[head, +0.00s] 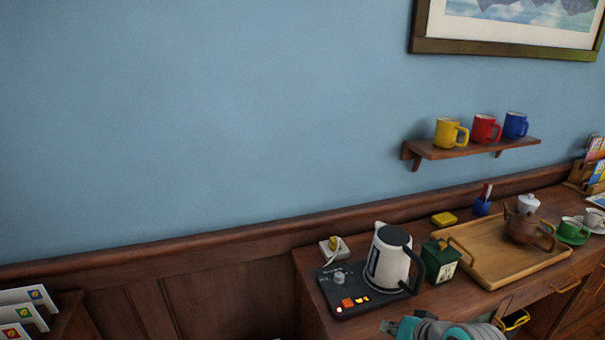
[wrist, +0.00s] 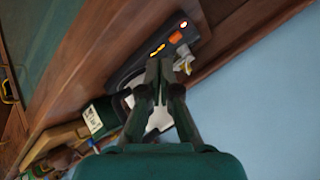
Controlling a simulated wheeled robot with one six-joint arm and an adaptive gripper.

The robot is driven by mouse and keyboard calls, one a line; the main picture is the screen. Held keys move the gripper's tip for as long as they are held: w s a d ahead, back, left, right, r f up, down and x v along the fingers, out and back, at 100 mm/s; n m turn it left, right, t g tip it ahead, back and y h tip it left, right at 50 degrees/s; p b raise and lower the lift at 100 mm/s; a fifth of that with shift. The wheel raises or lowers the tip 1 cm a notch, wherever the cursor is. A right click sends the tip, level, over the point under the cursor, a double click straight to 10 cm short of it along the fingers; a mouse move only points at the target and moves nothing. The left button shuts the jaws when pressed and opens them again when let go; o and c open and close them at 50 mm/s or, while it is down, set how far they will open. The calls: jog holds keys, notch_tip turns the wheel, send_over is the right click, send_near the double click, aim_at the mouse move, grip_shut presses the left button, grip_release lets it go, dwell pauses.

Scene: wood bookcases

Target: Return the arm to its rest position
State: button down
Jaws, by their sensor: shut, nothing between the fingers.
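My gripper (wrist: 159,72) shows in the wrist view with its two dark fingers together and nothing between them. It appears in front of the white kettle (wrist: 158,118) and the black kettle base (wrist: 188,42) with lit orange lights; I cannot tell the distance. In the head view, part of my teal and grey arm (head: 445,329) shows at the bottom edge, in front of the wooden counter. The fingers cannot be made out clearly there. The rest of my arm is out of view.
The counter holds a kettle (head: 388,262) on its base (head: 345,300), a green tin (head: 440,261), a tray (head: 480,262) with a brown teapot (head: 527,228), and a green cup (head: 571,228). A shelf (head: 470,149) with three mugs hangs above.

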jog(key=s+f+t+h, duration=0.3)
jog(key=s+f, duration=1.1)
jog(key=s, duration=0.4)
jog(key=s+r+n+t, duration=0.1)
jog(key=s+r, duration=0.3)
jog(key=s, duration=0.8)
jog(key=s+r+n+t, duration=0.2)
jog(key=s+r+n, duration=0.1)
jog(key=s, duration=0.9)
jog(key=shift+s+a+r+h, duration=0.25)
jog(key=shift+r+h, duration=0.15)
jog(key=shift+r, duration=0.25)
dwell(0.4)
